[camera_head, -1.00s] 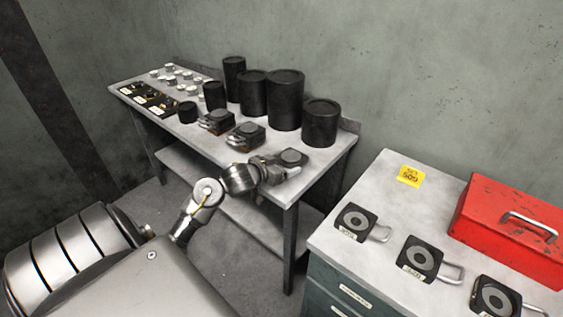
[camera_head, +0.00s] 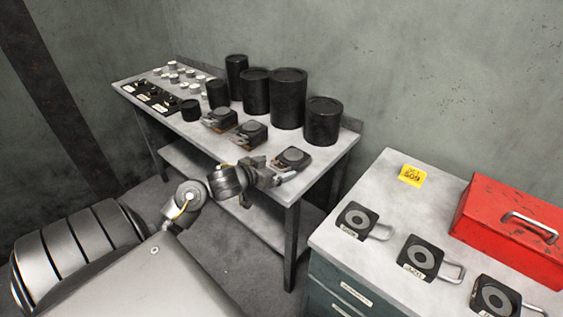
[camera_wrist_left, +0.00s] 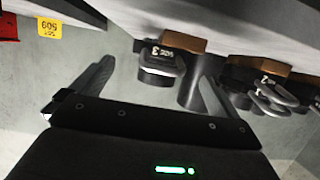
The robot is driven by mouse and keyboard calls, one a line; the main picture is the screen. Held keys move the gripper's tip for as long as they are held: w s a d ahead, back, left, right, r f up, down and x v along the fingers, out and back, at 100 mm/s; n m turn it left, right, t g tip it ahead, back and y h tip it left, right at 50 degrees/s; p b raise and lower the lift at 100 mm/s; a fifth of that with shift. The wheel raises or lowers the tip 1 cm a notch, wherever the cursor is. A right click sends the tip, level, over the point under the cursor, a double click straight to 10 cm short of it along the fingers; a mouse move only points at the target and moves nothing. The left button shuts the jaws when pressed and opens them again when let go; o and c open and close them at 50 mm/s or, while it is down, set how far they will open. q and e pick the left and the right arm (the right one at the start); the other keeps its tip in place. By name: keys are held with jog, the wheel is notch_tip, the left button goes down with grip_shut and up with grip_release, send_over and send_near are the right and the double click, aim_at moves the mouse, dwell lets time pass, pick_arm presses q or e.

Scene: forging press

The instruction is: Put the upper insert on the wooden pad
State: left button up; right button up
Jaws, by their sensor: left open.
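Three dark inserts with raised round discs sit along the front of the left table, the nearest insert (camera_head: 292,157) at its right end, a middle insert (camera_head: 252,132) and a farther insert (camera_head: 220,118). Which is the task's upper insert, I cannot tell. My left gripper (camera_head: 286,178) is open and empty, just in front of the nearest insert. The left wrist view looks upside down: a labelled insert (camera_wrist_left: 160,62) with a looped handle lies beyond and between the spread fingers (camera_wrist_left: 155,88), apart from them. A brown wooden pad (camera_wrist_left: 186,45) shows against it. My right gripper is not in view.
Black cylinders (camera_head: 287,98) stand behind the inserts on the left table (camera_head: 318,172). The right cabinet (camera_head: 330,228) carries ring-faced plates with handles (camera_head: 357,220), a yellow sign (camera_head: 411,174) and a red toolbox (camera_head: 515,225). A gap separates the two tops.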

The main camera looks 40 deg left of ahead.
pick_arm(q)
jog(key=v, duration=0.6)
jog(key=shift+s, duration=0.3)
jog(key=s+d+f+m+g, duration=0.2)
jog(key=s+d+f+g, duration=0.9)
jog(key=s+d+f, duration=0.85)
notch_tip(320, 180, down, 23)
jog(key=s+d, duration=0.1)
jog(key=s, duration=0.1)
jog(key=s+a+f+g, duration=0.2)
jog(key=s+a+f, duration=0.1)
jog(key=s+f, duration=1.3)
jog(key=shift+s+f+m, duration=0.3)
jog(key=shift+s+f, duration=0.05)
jog(key=shift+s, duration=0.1)
